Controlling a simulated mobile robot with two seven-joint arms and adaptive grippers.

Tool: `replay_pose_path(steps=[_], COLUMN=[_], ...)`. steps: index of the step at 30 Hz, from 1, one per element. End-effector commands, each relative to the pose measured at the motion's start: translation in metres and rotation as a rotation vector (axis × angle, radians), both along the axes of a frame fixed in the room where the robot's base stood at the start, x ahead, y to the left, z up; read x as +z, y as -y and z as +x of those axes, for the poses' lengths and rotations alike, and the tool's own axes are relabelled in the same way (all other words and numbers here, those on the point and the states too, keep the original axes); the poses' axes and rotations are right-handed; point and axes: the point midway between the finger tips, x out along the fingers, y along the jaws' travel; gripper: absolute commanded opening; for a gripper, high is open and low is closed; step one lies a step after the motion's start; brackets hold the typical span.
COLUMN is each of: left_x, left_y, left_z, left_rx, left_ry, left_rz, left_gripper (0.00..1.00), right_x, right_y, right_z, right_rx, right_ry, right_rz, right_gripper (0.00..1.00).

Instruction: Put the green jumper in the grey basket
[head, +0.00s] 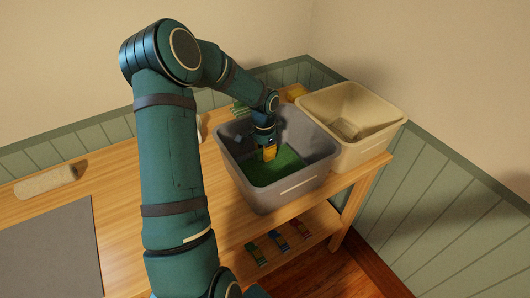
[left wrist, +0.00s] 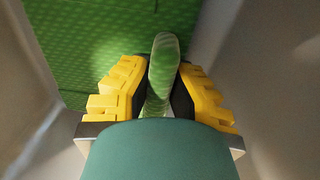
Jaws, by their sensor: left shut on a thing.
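The grey basket (head: 262,200) stands on the wooden table, right of centre in the head view. The green jumper (head: 276,170) is inside it, low between the walls. In the left wrist view the jumper (left wrist: 95,35) spreads out beyond my fingers as dotted green cloth. My left gripper (head: 268,153) is inside the basket, pointing down. Its yellow fingers, also in the left wrist view (left wrist: 162,95), are shut on a raised green fold, which looks like part of the jumper. I cannot tell whether the jumper rests on the basket floor. My right gripper is out of view.
A beige basket (head: 376,146) stands close on the right of the grey one. A green striped thing (head: 239,106) is behind the grey basket. A beige roll (head: 46,181) and a grey mat (head: 52,250) lie at left. Several small striped items (head: 278,242) are on the lower shelf.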

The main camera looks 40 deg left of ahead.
Motion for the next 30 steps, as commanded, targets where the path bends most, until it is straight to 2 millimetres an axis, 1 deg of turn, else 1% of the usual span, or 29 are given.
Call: replay_pose_path(steps=[1, 2, 3, 12, 16, 20, 27, 30], left_x=[-0.002, -0.002, -0.002, -0.001, 0.007, 0.029, 0.079, 0.096], left_y=[0.000, 0.000, 0.000, 0.000, -0.001, -0.001, -0.004, -0.004], left_z=[0.000, 0.000, 0.000, 0.000, 0.000, 0.001, 0.002, 0.002], left_rx=[0.000, 0.000, 0.000, 0.000, 0.000, 0.000, 0.001, -0.001], left_ry=[0.000, 0.000, 0.000, 0.000, 0.001, 0.002, 0.004, 0.003], left_rz=[0.000, 0.000, 0.000, 0.000, 0.001, 0.001, 0.002, 0.001], left_gripper=[0.00, 0.26, 0.38, 0.38, 0.38, 0.38, 0.38, 0.38], right_x=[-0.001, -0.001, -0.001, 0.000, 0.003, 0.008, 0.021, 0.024], right_y=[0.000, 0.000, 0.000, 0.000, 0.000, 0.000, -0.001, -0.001], right_z=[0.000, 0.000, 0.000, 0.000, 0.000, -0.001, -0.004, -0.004], right_rx=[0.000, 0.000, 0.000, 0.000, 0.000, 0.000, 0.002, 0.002], right_ry=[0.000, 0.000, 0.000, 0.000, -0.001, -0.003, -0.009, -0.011], right_rz=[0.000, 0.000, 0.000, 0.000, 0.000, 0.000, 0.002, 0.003], right_gripper=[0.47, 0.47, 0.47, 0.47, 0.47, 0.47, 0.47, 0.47])
